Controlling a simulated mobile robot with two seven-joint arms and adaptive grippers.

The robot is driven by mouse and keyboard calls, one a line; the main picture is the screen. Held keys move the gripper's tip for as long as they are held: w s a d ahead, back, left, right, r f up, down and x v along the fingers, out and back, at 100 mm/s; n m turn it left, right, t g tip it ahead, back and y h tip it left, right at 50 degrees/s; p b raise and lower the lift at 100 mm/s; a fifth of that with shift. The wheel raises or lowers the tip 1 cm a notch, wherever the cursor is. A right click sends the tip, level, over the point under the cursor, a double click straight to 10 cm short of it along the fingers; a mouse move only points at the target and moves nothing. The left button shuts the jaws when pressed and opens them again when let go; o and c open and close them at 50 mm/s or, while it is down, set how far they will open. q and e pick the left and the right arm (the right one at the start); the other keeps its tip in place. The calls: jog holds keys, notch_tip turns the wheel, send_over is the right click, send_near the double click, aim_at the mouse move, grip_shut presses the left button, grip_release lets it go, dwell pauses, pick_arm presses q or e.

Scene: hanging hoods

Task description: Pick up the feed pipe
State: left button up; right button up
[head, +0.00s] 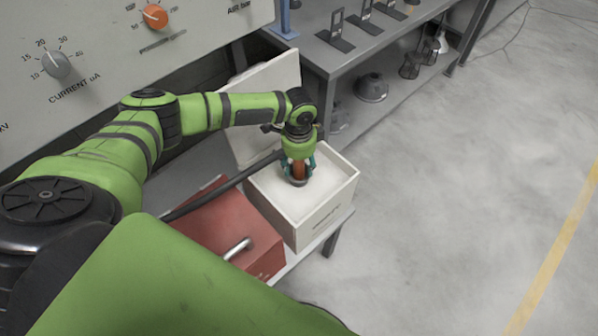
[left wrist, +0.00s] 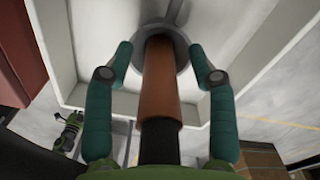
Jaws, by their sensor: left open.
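The feed pipe appears to be the orange-brown cylinder (head: 300,170) with a dark shaft above it and a grey round disc at its lower end. It stands roughly upright inside the white open box. In the left wrist view the feed pipe (left wrist: 160,85) runs up the middle of the picture between the fingers. My left gripper (head: 298,166) comes down over it from above. Its two teal fingers are open, one on each side of the cylinder, with gaps showing in the left wrist view. My right gripper is not in view.
The white box (head: 316,234) has raised walls around the pipe. A red box (head: 225,240) with a metal handle stands beside it. A dark hose (head: 218,189) runs toward the gripper. A control panel (head: 100,50) and a grey shelf (head: 390,90) stand behind. Floor is clear at right.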

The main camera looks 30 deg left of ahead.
pick_arm(q)
grip_shut()
jog(key=shift+r, duration=0.2)
notch_tip(320, 180, up, 20)
jog(key=p, duration=0.1)
jog(key=shift+f, duration=0.15)
dwell(0.8)
